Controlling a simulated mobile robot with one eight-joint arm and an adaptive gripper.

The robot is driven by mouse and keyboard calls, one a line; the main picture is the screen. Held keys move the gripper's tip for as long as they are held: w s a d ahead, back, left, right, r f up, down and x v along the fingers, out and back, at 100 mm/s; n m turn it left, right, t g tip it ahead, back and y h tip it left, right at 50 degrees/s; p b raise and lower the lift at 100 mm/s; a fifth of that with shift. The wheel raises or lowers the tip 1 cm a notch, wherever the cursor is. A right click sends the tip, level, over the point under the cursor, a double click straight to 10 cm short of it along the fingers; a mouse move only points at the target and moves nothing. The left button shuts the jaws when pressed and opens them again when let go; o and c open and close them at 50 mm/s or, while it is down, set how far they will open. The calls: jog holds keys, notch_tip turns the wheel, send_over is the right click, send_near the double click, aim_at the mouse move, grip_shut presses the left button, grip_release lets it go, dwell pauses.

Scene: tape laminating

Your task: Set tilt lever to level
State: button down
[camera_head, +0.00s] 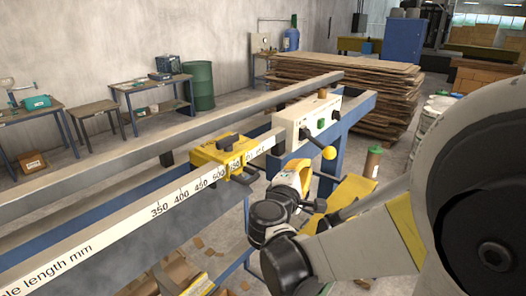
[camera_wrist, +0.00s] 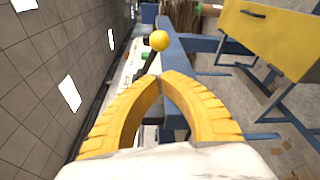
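The tilt lever (camera_head: 318,143) is a dark rod with a yellow ball knob (camera_head: 329,152). It slants down to the right from the front of a white control box (camera_head: 304,122). In the wrist view the yellow ball (camera_wrist: 159,41) shows just beyond my gripper (camera_wrist: 161,77), with the dark rod running down-left from it. My yellow fingers curve inward and their tips meet, with nothing seen between them. They look apart from the knob. In the head view my gripper (camera_head: 305,172) is just below and left of the knob, partly hidden by my wrist.
A long beam with a length scale (camera_head: 180,195) and a yellow stop block (camera_head: 220,152) runs left of the box. A blue frame (camera_head: 352,112) stands behind it. A yellow panel (camera_head: 350,192) is right of my gripper. Stacked boards (camera_head: 350,85) lie behind.

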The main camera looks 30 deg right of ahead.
aim_at(321, 144)
jog(key=b+x, duration=0.2)
jog(key=x, duration=0.7)
jog(key=shift+w+d, duration=0.15)
jog(key=shift+d, duration=0.15)
